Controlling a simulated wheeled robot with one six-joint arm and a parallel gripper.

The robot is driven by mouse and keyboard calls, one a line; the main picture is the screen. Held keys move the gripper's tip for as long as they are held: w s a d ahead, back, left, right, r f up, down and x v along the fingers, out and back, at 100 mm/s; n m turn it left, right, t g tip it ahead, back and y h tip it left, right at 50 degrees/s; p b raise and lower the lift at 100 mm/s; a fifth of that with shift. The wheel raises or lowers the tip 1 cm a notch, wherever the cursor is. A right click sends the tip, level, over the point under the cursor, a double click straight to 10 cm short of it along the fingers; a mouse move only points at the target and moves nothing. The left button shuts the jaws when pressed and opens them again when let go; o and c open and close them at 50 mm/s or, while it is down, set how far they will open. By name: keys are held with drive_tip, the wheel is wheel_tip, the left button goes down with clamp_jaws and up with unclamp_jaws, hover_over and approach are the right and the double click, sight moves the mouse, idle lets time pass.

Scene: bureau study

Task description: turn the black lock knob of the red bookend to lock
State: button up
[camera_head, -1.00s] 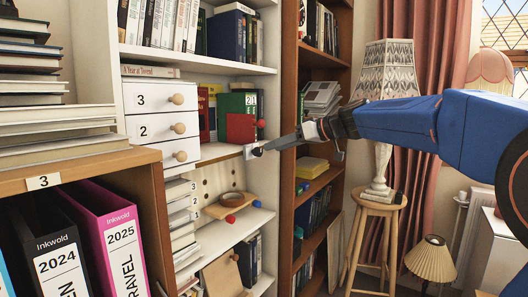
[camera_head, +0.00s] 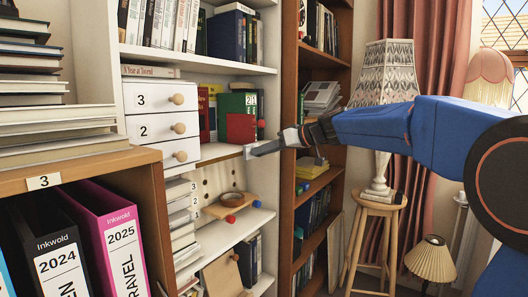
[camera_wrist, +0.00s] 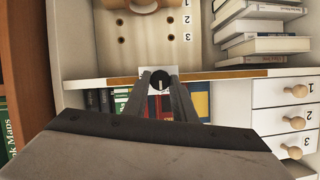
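The red bookend (camera_head: 240,128) stands on the white bookcase shelf, beside a green binder. In the wrist view the black lock knob (camera_wrist: 160,82) sits on a white plate (camera_wrist: 155,71) at the shelf's front edge. It carries a pale line that runs about upright in the picture. My gripper (camera_wrist: 160,78) is open, with one finger to each side of the knob; I cannot tell whether either touches it. In the head view my gripper (camera_head: 250,150) is in front of the plate and hides the knob.
White numbered drawers (camera_head: 160,129) with wooden knobs are left of the bookend. A red ball (camera_head: 261,124) is at the bookend's right edge. Below, a pegboard (camera_head: 215,187) carries a small wooden shelf (camera_head: 225,209). A brown bookcase (camera_head: 325,165) stands to the right.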

idle(0.3)
drive_tip(key=shift+w+d+f+m+g+y, duration=0.1)
drive_tip(key=shift+f+m+g+y, duration=0.2)
drive_tip(key=shift+m+y, duration=1.4)
drive_tip(key=shift+w+d+f+m+g+y, duration=0.1)
drive_tip(key=shift+m+g+y, duration=0.4)
drive_tip(key=shift+m, duration=2.4)
drive_tip(key=shift+w+d+f+m+g+y, duration=0.1)
drive_tip(key=shift+f+m+g+y, duration=0.15)
drive_tip(key=shift+m+y, duration=1.45)
drive_tip(key=shift+m+h, duration=0.5)
drive_tip(key=shift+m, duration=0.3)
drive_tip(key=o, duration=1)
drive_tip(key=shift+o, duration=0.2)
drive_tip(key=v, duration=1.7)
drive_tip(key=shift+d, duration=0.15)
